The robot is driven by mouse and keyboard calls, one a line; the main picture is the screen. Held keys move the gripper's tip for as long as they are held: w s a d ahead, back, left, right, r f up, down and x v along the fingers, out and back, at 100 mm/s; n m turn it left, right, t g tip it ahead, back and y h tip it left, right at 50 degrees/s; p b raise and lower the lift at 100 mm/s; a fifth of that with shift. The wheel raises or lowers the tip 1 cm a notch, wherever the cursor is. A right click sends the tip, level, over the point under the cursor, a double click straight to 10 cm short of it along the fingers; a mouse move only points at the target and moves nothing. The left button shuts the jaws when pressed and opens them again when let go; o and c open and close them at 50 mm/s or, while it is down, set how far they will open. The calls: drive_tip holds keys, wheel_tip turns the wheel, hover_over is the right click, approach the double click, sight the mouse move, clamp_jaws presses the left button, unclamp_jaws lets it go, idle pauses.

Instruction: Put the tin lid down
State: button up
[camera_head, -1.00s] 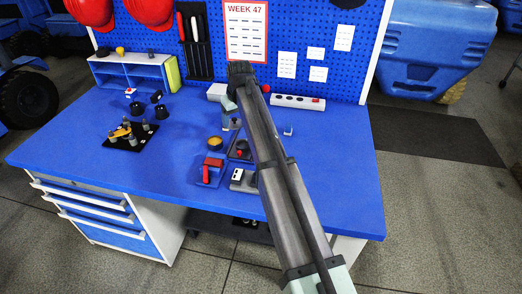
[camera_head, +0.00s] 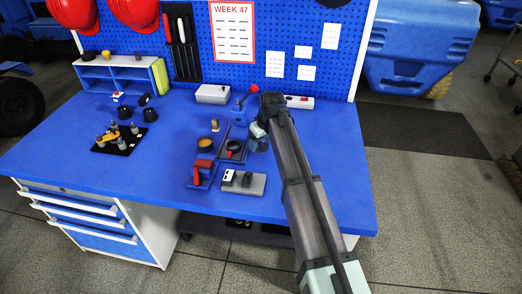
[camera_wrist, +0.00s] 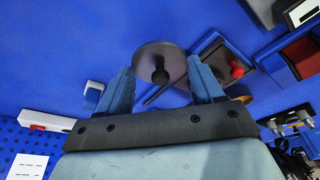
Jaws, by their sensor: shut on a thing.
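The tin lid (camera_wrist: 150,58) is a grey disc with a black knob, seen in the wrist view between my two blue-grey fingers. My gripper (camera_wrist: 161,72) is shut on the lid, with a finger at each side of its rim. In the head view my gripper (camera_head: 259,140) is low over the right-middle of the blue table (camera_head: 320,190); the lid cannot be made out clearly there. I cannot tell whether the lid touches the table.
Left of my gripper are a dark tray (camera_head: 240,158), a red block on a blue base (camera_head: 203,170) and a grey block (camera_head: 250,186). A red-balled lever (camera_head: 243,103) and power strip (camera_head: 299,102) stand behind. The table's right front is clear.

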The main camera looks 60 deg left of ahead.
sight(262, 148)
drive_tip(key=shift+f, duration=1.95)
drive_tip(key=shift+f, duration=0.1)
drive_tip(key=o, duration=0.7)
drive_tip(key=v, duration=1.2)
